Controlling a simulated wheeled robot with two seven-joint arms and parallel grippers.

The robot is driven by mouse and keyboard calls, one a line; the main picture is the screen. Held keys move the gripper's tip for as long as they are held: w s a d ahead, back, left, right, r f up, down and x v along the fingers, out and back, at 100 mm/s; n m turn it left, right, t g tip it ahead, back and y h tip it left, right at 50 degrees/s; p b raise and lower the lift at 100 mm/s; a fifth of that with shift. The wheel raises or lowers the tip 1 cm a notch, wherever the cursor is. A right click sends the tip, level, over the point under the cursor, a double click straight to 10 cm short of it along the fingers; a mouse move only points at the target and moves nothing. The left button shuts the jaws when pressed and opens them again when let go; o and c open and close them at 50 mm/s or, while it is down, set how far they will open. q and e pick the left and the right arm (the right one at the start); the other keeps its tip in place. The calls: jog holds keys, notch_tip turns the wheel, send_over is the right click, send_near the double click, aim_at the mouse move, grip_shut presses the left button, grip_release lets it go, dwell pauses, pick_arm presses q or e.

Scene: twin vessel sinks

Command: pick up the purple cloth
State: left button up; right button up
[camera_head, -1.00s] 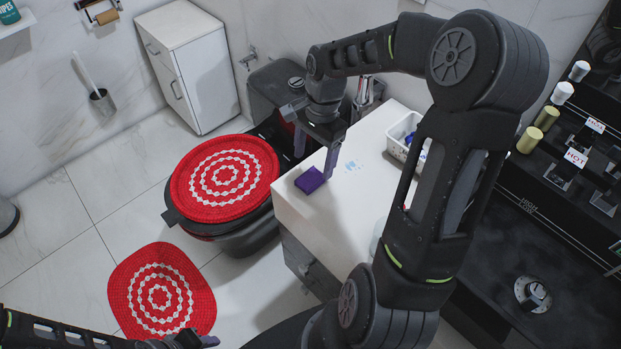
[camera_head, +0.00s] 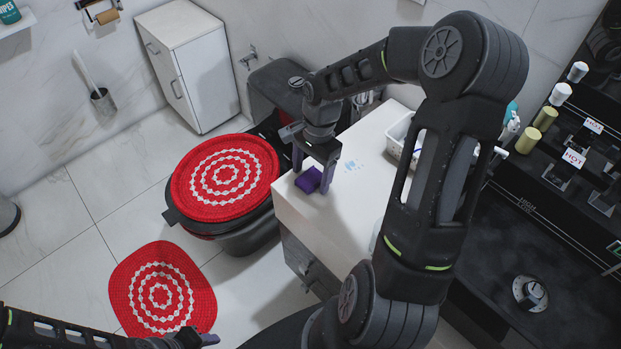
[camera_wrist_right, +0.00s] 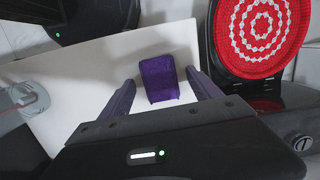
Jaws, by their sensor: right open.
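The purple cloth (camera_head: 308,180) is a small folded block on the left end of the white counter (camera_head: 345,215). My right gripper (camera_head: 311,183) is open above the counter, with its fingers pointing down on both sides of the cloth in the head view. In the right wrist view the cloth (camera_wrist_right: 159,79) lies flat on the white top, between and just beyond the two open fingertips (camera_wrist_right: 163,90); I cannot tell whether either finger touches it. My left gripper (camera_head: 200,341) is at the bottom edge, partly cut off, away from the counter.
A toilet with a red-and-white lid cover (camera_head: 225,174) stands left of the counter. A white basket (camera_head: 398,134) with bottles stands farther back on the counter. A black cooktop-like surface (camera_head: 500,250) is at the right. A white cabinet (camera_head: 185,65) stands behind. Floor at left is open around a red mat (camera_head: 162,290).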

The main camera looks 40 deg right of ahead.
jog(key=shift+c, duration=0.3)
jog(key=c, duration=1.4)
